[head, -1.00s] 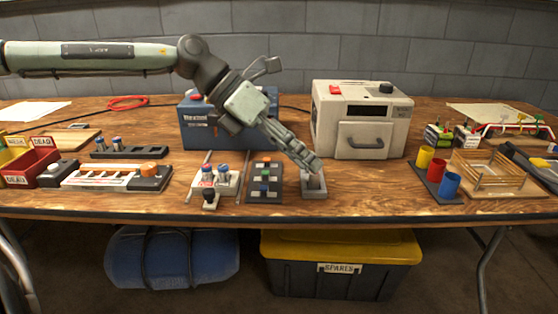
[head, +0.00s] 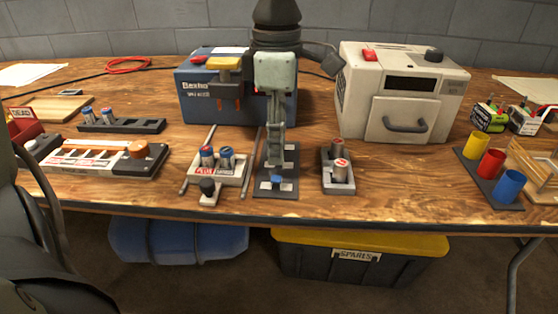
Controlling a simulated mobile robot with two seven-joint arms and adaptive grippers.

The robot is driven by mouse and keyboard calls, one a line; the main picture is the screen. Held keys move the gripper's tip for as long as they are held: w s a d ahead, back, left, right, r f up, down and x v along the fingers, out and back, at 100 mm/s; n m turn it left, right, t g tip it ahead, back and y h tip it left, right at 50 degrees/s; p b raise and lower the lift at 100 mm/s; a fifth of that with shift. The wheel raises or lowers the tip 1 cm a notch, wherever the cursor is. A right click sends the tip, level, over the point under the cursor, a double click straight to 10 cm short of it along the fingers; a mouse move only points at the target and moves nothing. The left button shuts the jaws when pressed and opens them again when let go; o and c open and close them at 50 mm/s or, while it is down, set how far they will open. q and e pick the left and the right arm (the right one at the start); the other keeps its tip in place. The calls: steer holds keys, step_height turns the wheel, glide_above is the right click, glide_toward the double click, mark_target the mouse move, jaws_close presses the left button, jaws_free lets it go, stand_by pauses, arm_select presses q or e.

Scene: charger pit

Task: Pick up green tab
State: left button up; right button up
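The dark board (head: 262,188) with coloured tabs lies in the middle of the table, near the front edge. Its blue tab (head: 277,180) shows at the near end. The green tab is hidden behind my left gripper (head: 277,158), as is the orange one farther back. My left gripper points straight down over the middle of the board. Its fingers overlap in this view, so their gap and any contact with the green tab cannot be told. My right gripper is not in view.
A pale tray (head: 228,178) with two blue-topped cells stands left of the board. A grey tray (head: 349,185) with two cells stands to its right. The blue machine (head: 196,112) with a yellow head (head: 225,63) and the white box (head: 362,84) stand behind.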

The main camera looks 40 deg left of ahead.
arm_select(q)
step_height(320, 180, down, 2)
steer(key=shift+f, duration=0.1)
steer(key=c, duration=0.8)
steer(key=shift+c, duration=0.2)
